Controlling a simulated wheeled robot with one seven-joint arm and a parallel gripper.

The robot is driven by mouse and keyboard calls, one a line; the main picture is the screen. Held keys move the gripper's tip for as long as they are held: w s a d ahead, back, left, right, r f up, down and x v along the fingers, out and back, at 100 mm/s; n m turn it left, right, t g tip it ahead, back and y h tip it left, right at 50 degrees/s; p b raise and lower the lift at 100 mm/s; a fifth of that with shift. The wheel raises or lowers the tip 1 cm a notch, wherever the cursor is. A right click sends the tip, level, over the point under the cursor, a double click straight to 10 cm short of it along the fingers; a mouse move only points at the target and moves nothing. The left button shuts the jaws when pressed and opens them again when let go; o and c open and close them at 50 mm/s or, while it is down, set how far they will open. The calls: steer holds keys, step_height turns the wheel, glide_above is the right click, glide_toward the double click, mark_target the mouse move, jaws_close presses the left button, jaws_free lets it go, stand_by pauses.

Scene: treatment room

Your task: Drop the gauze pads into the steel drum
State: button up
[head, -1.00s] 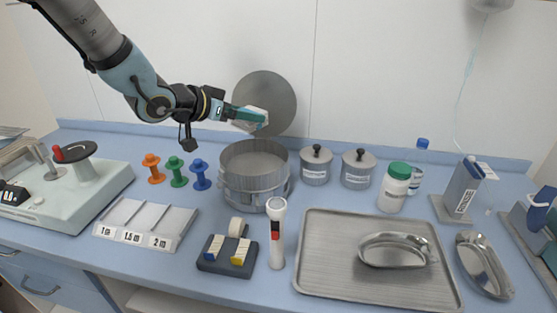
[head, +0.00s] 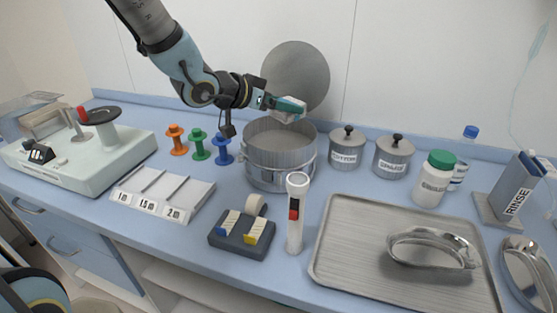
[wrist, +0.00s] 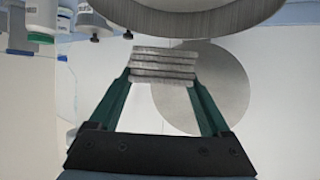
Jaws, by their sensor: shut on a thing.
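My gripper (head: 288,106) is shut on a small stack of white gauze pads (wrist: 163,66). In the wrist view the layered pads sit between the two green fingers. In the head view the pads (head: 287,117) show around the fingertips, just above the far part of the steel drum's opening. The steel drum (head: 278,174) stands open on the blue counter with its round lid (head: 296,72) upright behind it. In the wrist view the drum's curved wall (wrist: 195,12) is at the top edge. The drum's floor is largely hidden.
Two lidded steel jars (head: 347,152) and a green-capped bottle (head: 434,180) stand right of the drum. Coloured spools (head: 222,150) stand to its left. A flashlight (head: 296,225) stands upright in front, beside a steel tray (head: 350,255) holding a kidney dish (head: 430,252).

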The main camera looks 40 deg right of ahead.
steer(key=o, duration=1.1)
steer(key=shift+o, duration=0.2)
steer(key=v, duration=1.1)
